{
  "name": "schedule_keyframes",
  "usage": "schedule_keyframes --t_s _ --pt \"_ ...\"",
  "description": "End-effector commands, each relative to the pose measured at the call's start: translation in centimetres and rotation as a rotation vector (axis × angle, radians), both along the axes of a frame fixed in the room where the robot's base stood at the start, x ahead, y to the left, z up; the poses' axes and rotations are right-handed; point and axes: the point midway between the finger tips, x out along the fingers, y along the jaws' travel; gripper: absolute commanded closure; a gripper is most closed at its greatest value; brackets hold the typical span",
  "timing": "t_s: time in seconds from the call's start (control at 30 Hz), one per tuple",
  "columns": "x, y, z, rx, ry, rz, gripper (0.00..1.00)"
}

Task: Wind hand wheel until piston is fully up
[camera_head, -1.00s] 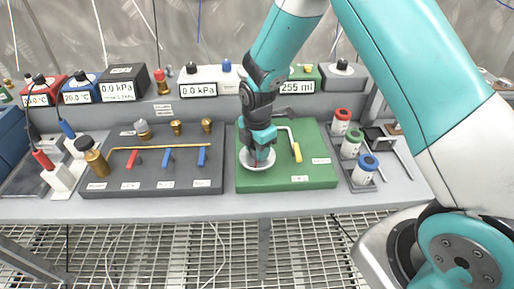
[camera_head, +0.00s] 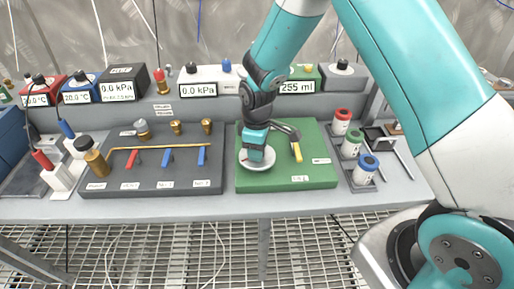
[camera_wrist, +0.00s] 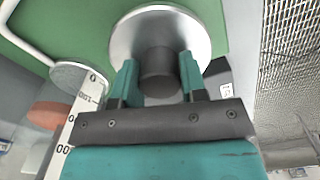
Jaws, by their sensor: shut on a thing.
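The hand wheel (camera_head: 248,164) is a pale metal disc on the green base plate (camera_head: 310,175). It also shows in the wrist view (camera_wrist: 196,30), with a dark round hub (camera_wrist: 158,72) at its middle. My gripper (camera_head: 256,153) points down over the wheel. In the wrist view, its two teal fingers (camera_wrist: 157,80) are shut on the hub, one on each side. A grey round disc (camera_wrist: 78,76) lies beside a white scale (camera_wrist: 75,130) marked 0 and 100. I cannot tell whether this disc is the piston. The display (camera_head: 296,87) on the green box reads 255 ml.
A dark grey board (camera_head: 150,180) with red and blue valve levers lies left of the green plate. Three capped jars (camera_head: 351,146) stand to its right. The front bench strip is clear.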

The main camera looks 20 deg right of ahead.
Motion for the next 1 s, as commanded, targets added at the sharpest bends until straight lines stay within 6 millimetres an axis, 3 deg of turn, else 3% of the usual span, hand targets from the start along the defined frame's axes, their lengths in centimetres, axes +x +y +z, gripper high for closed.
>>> schedule_keyframes --t_s 1.0 --pt "0.11 0.0 0.12 0.001 -0.003 -0.963 0.85"
